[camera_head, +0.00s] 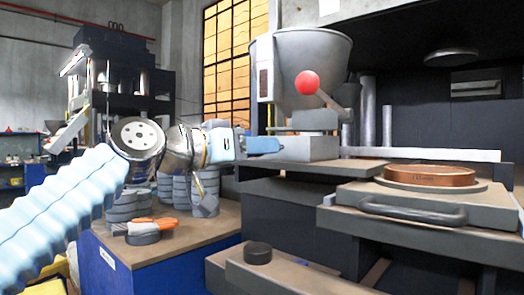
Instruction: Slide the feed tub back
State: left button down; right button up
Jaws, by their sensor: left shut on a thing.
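The feed tub is a grey, cone-shaped hopper (312,62) at upper middle, with a light grey block (306,148) low beneath it on the press ledge. A lever with a red ball (307,83) stands in front of the hopper. My left gripper (243,146) reaches in from the left and is shut at a blue handle-like piece (264,145) on the left side of that block. The fingertips are small here, so the exact grip is hard to see. My right gripper is not in view.
A copper-coloured ring (430,176) sits on a round plate at right, behind a dark bar handle (412,212). Grey disc stacks (123,206) and orange-and-grey gloves (150,226) are on the brown-topped bench (190,243). A black button (258,253) is on the front ledge.

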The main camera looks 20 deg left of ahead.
pick_arm(q)
jog(key=shift+a+r, duration=0.1)
jog(key=shift+a, duration=0.15)
jog(key=c, duration=0.8)
grip_release()
jog(key=shift+w+a, duration=0.1)
jog(key=b+v, duration=0.1)
jog(key=v, duration=1.2)
jog(key=shift+s, duration=0.45)
